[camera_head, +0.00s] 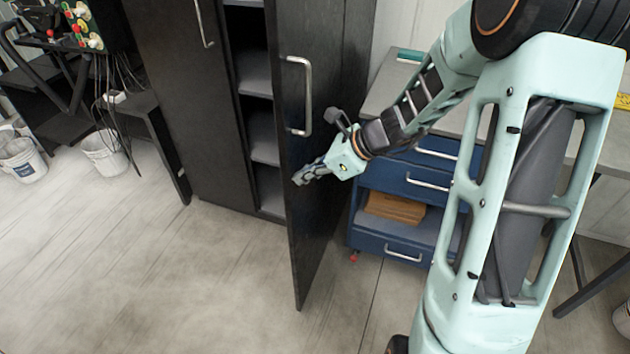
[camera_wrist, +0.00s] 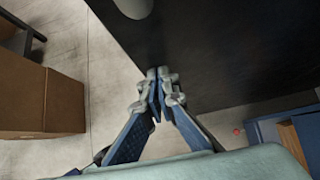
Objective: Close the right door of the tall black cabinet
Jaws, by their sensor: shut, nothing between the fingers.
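The tall black cabinet (camera_head: 165,75) stands at the upper middle of the head view. Its right door (camera_head: 320,215) stands ajar, swung out toward me, with its outer face and silver bar handle (camera_head: 306,95) showing. Shelves show through the gap to its left. The left door looks shut. My gripper (camera_head: 302,178) is shut and empty, in front of the right door's outer face, below the handle. In the wrist view the fingertips (camera_wrist: 162,85) are together beside the dark door panel (camera_wrist: 225,50). I cannot tell whether they touch it.
A blue drawer cart (camera_head: 400,210) stands right of the door, under a grey worktop (camera_head: 385,85). White buckets (camera_head: 104,153) and a dark bench are at the left. A brown box (camera_wrist: 40,100) shows in the wrist view. The floor (camera_head: 160,260) before the cabinet is clear.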

